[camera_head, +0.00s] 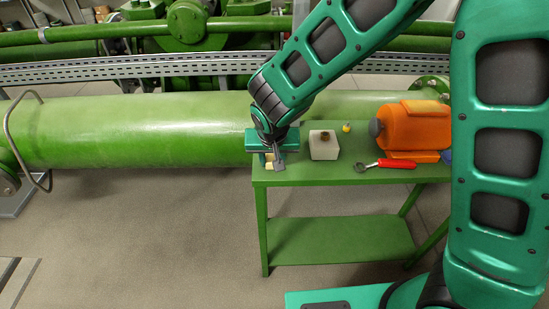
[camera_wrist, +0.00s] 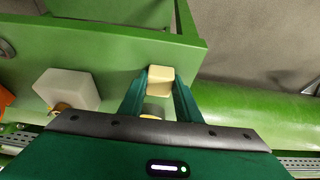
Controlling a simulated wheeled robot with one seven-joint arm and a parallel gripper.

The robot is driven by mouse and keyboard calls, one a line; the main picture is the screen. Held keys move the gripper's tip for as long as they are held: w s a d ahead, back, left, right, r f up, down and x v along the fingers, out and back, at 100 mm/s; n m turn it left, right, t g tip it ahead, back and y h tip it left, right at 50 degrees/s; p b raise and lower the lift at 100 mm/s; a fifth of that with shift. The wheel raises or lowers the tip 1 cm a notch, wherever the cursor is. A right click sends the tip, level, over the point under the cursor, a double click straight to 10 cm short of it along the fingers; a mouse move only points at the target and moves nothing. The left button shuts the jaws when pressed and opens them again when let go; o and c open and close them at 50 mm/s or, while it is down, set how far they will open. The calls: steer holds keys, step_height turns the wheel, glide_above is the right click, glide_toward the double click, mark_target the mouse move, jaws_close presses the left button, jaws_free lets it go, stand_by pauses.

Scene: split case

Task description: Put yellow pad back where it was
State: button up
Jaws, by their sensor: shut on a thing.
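The yellow pad (camera_wrist: 160,77) is a small pale yellow block held between the fingertips of my gripper (camera_wrist: 160,92) in the wrist view. My gripper is shut on it. Behind the pad, between the fingers, a grey round part (camera_wrist: 154,107) shows, with a bit of yellow below it. In the head view my gripper (camera_head: 272,164) is at the left end of the green table (camera_head: 300,176), with the pale pad (camera_head: 269,166) small at its tips. I cannot tell whether the pad touches the table.
A white block (camera_head: 323,148) with a brown knob stands just right of my gripper. Further right are a small yellow-topped item (camera_head: 346,127), a red-handled wrench (camera_head: 394,163) and an orange motor (camera_head: 415,128). A big green pipe (camera_head: 130,130) runs behind the table.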

steer(key=o, duration=1.1)
steer(key=v, duration=1.2)
steer(key=shift+r, duration=0.1)
